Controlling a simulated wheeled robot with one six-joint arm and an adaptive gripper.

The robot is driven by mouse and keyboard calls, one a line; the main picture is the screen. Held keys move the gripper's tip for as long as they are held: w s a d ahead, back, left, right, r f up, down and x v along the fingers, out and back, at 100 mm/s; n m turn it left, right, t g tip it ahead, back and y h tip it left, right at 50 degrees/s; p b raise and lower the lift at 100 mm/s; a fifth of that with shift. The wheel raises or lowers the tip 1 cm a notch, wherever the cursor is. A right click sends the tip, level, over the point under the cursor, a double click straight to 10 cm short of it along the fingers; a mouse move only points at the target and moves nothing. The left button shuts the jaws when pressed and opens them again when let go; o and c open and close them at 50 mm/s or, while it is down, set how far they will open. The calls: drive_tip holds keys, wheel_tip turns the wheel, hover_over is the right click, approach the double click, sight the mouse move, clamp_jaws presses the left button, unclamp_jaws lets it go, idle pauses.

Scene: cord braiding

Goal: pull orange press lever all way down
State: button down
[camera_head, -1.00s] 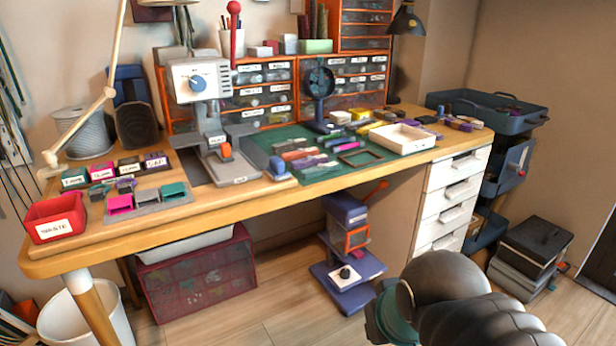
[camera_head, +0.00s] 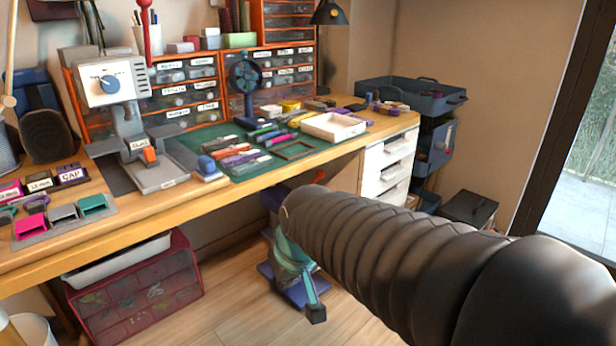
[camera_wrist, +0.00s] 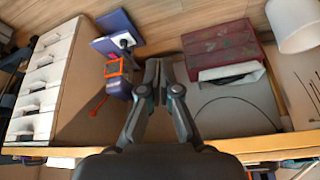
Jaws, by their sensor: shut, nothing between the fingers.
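A purple press stands on the floor under the bench. In the wrist view its body (camera_wrist: 118,84) has an orange frame, and an orange lever (camera_wrist: 96,108) sticks out from it. In the head view my arm hides most of the press; its base (camera_head: 268,272) and the tip of the orange lever (camera_head: 320,176) show beside my arm. My gripper (camera_wrist: 157,68) is shut and empty, right of the press and apart from the lever in the wrist view. In the head view it (camera_head: 316,312) hangs down in front of the press.
The wooden bench (camera_head: 215,206) edge runs above the press. A white drawer unit (camera_head: 386,170) stands to its right, a dark red drawer box (camera_head: 140,290) to its left. On the bench stands a grey press (camera_head: 110,85) with a red lever. Wooden floor is open in front.

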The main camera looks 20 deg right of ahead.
drive_tip(key=w+d+f+n+t+b, duration=0.1)
drive_tip(key=w+f, duration=0.3)
drive_tip(key=w, duration=0.5)
drive_tip(key=w+f+n+t, duration=0.1)
drive_tip(key=w+f, duration=0.4)
drive_tip(key=w, duration=0.5)
drive_tip(key=w+d+f+t+b, duration=0.1)
drive_tip(key=w+f, duration=0.3)
drive_tip(key=w, duration=0.5)
drive_tip(key=w+d+r+n+t+h, duration=0.1)
drive_tip(key=w+d+n+t+h, duration=0.15)
drive_tip(key=w, duration=0.35)
drive_tip(key=w+d+r+n+t+h, duration=0.1)
drive_tip(key=w+d+t, duration=0.1)
drive_tip(key=w+d, duration=0.35)
drive_tip(key=w+d+r+n+t+h+b, duration=0.1)
drive_tip(key=w+d+r+n+t+h, duration=0.1)
drive_tip(key=w+d+h, duration=0.4)
drive_tip(key=d+h, duration=0.2)
drive_tip(key=h, duration=0.1)
drive_tip(key=shift+w+d, duration=0.3)
drive_tip(key=shift+h, duration=0.25)
drive_tip(key=w+d, duration=0.4)
drive_tip(key=d, duration=0.4)
drive_tip(key=shift+w+d+b, duration=0.15)
drive_tip(key=shift+d+b, duration=0.05)
drive_tip(key=shift+b, duration=0.2)
